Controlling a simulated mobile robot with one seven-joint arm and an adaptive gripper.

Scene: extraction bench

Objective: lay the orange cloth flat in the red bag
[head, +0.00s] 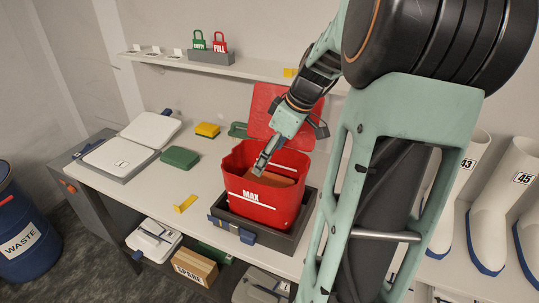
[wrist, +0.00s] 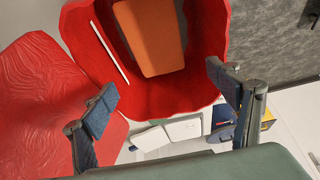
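The red bag (head: 238,189) stands open in a dark tray on the bench, with "MAX" on its front wall and its red flap (head: 262,103) raised behind. The orange cloth (head: 281,181) lies inside the bag, seen over the rim. In the wrist view the cloth (wrist: 150,36) shows as a flat folded block against the inside of the red bag (wrist: 185,100); its far end is cut off by the picture's edge. My gripper (head: 264,160) reaches over the bag's opening. In the wrist view my gripper (wrist: 162,92) has its fingers wide apart, with nothing between them, clear of the cloth.
The dark tray (head: 284,240) with blue latches surrounds the bag's base. A green block (head: 180,157), yellow-topped sponge (head: 207,130) and yellow piece (head: 185,203) lie to the left. A shelf (head: 200,66) runs behind. White boots (head: 480,240) stand right.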

